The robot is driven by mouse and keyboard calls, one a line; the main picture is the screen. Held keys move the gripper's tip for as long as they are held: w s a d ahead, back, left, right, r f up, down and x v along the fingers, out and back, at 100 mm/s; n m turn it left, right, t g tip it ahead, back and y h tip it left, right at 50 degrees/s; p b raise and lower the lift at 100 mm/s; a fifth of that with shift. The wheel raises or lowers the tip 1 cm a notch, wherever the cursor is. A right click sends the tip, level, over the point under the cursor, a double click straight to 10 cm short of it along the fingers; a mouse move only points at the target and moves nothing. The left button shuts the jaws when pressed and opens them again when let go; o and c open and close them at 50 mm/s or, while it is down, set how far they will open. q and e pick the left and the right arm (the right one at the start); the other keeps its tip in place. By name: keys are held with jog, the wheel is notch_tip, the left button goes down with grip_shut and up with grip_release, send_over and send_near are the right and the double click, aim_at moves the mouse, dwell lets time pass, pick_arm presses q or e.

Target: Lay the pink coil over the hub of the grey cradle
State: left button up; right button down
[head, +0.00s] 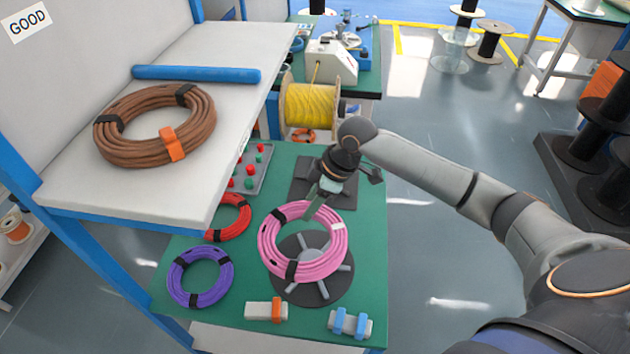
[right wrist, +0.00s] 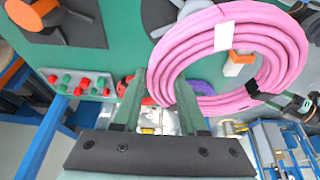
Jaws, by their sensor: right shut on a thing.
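The pink coil (head: 335,262) has black bands and a white label. In the head view it overlaps the far part of the grey cradle (head: 340,286), a round dark disc with light grey spokes. The coil sits off-centre towards the far side. Whether it touches the cradle or hangs above it I cannot tell. My right gripper (head: 314,207) is shut on the far rim of the coil. The right wrist view shows the fingers (right wrist: 158,88) at the edge of the coil (right wrist: 282,42). The hub is partly hidden by the coil. My left gripper is not seen.
A purple coil (head: 174,275) and a red coil (head: 240,210) lie left of the cradle. Clip blocks (head: 258,311) (head: 350,323) lie at the front edge. A raised white shelf (head: 215,170) with a brown coil (head: 150,152) stands at left. A yellow spool (head: 309,106) is behind.

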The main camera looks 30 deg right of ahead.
jog(key=shift+w+d+r+n+p, duration=0.15)
jog(key=shift+w+d+n+p, duration=0.2)
jog(key=shift+d+n+p, duration=0.25)
jog(key=shift+f, duration=1.2)
notch_tip(320, 180, down, 5)
jog(key=b, duration=0.4)
jog(key=shift+f, duration=0.15)
jog(key=shift+f+b, duration=0.5)
jog(key=shift+b, duration=0.2)
jog(key=shift+f, duration=0.1)
jog(key=shift+f+b, duration=0.35)
jog(key=shift+f, duration=0.5)
jog(key=shift+f, duration=0.45)
